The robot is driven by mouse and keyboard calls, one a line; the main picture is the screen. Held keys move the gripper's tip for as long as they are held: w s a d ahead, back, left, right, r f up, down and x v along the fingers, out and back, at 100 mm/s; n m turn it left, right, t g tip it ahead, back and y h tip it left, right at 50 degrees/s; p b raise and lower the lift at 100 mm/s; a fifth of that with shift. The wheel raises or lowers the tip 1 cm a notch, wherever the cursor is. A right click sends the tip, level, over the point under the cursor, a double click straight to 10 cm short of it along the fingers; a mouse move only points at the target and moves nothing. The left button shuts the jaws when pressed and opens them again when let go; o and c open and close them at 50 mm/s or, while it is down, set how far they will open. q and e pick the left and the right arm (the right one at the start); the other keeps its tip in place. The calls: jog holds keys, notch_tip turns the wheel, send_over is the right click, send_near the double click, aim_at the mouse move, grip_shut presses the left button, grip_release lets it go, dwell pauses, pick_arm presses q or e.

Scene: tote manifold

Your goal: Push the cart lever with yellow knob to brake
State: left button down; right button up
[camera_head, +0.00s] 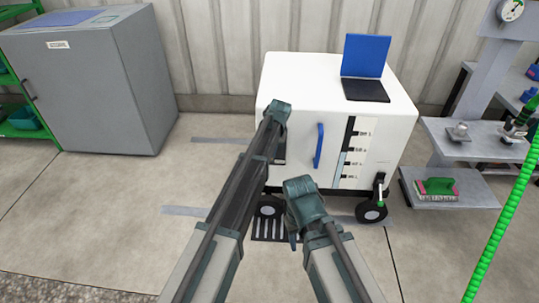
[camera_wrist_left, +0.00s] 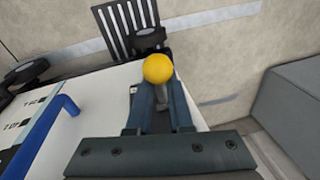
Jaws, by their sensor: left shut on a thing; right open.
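The white cart (camera_head: 286,76) stands against the wall with a blue handle (camera_head: 319,146) on its front. In the left wrist view the yellow knob (camera_wrist_left: 158,67) sits at the fingertips of my left gripper (camera_wrist_left: 160,92). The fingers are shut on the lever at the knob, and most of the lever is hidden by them. In the head view my left arm hides its gripper and the knob. My right gripper (camera_head: 294,236) is open and empty, low in front of the cart; its fingers are barely visible.
A grey cabinet (camera_head: 95,90) stands left, grey shelves (camera_head: 450,200) right. A green beaded line (camera_head: 500,224) rises at right.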

pick_arm(q)
jog(key=shift+s+a+f+t+b, duration=0.15)
jog(key=shift+s+f+t+b, duration=0.3)
jog(key=shift+s, duration=0.3)
jog(key=shift+s+f+n+t+b, duration=0.15)
jog(key=shift+f+t+b, duration=0.65)
jog(key=shift+t+b, duration=0.7)
jog(key=shift+s+f+n+t+b, duration=0.15)
jog(key=shift+f+t+b, duration=0.8)
jog(key=shift+b, duration=0.9)
jog(key=shift+w+r, duration=0.15)
jog(key=c, duration=0.8)
grip_release()
jog(key=shift+r, duration=0.1)
jog(key=shift+c, duration=0.2)
jog(key=shift+w, duration=0.1)
jog(key=shift+r, duration=0.1)
